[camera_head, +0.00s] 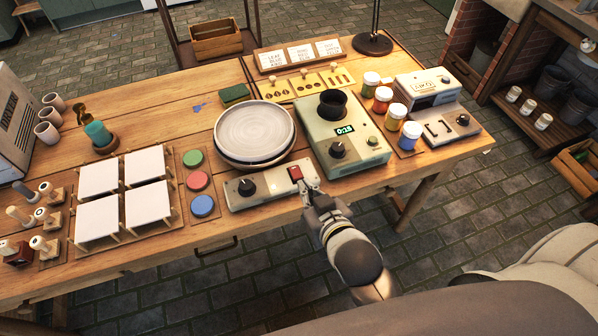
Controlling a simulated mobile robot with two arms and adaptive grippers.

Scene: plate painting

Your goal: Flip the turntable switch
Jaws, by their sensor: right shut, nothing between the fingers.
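The turntable (255,133) is a round, pale grey disc near the middle of the table. Its control box (268,187) sits at the front, with a black knob (246,187) on the left and a red switch (295,173) on the right. My right gripper (308,186) is shut and empty, its fingertips right beside the red switch. I cannot tell whether they touch it. The switch's on or off position is too small to tell. My left gripper is not in view.
A green-grey device with a display (345,130) stands close to the right of the switch. Paint jars (409,137) stand farther right. Coloured discs (197,180) and white tiles (148,204) lie to the left. The table's front edge runs just below the control box.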

